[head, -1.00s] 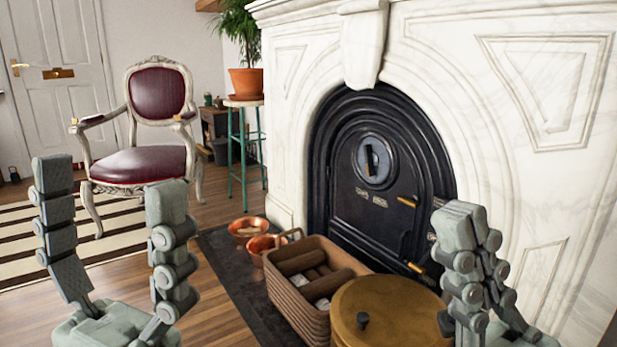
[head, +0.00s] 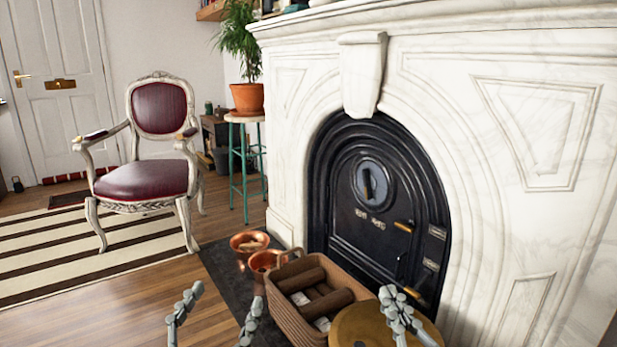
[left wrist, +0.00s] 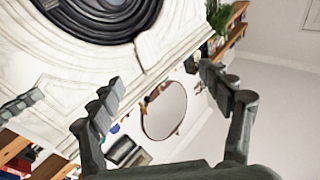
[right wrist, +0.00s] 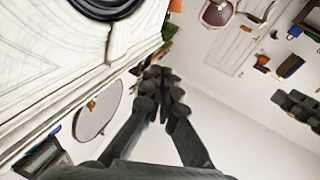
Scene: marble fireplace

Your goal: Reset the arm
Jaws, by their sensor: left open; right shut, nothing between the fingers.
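My left gripper (head: 216,312) is low in the head view, left of the log basket, with its two fingers spread apart and nothing between them. In the left wrist view the fingers (left wrist: 165,100) are wide apart, with the fireplace and a round mirror behind. My right gripper (head: 400,312) is at the lower right of the head view, in front of the brass lid. In the right wrist view its fingers (right wrist: 162,90) meet at the tips and hold nothing. Most of both arms is out of the head view.
A basket of logs (head: 283,312), copper pots (head: 262,262) and a round brass lid (head: 345,325) stand by the marble fireplace (head: 292,180) and its black door (head: 350,230). A red chair (head: 145,183) and a plant on a stool (head: 243,165) stand farther back.

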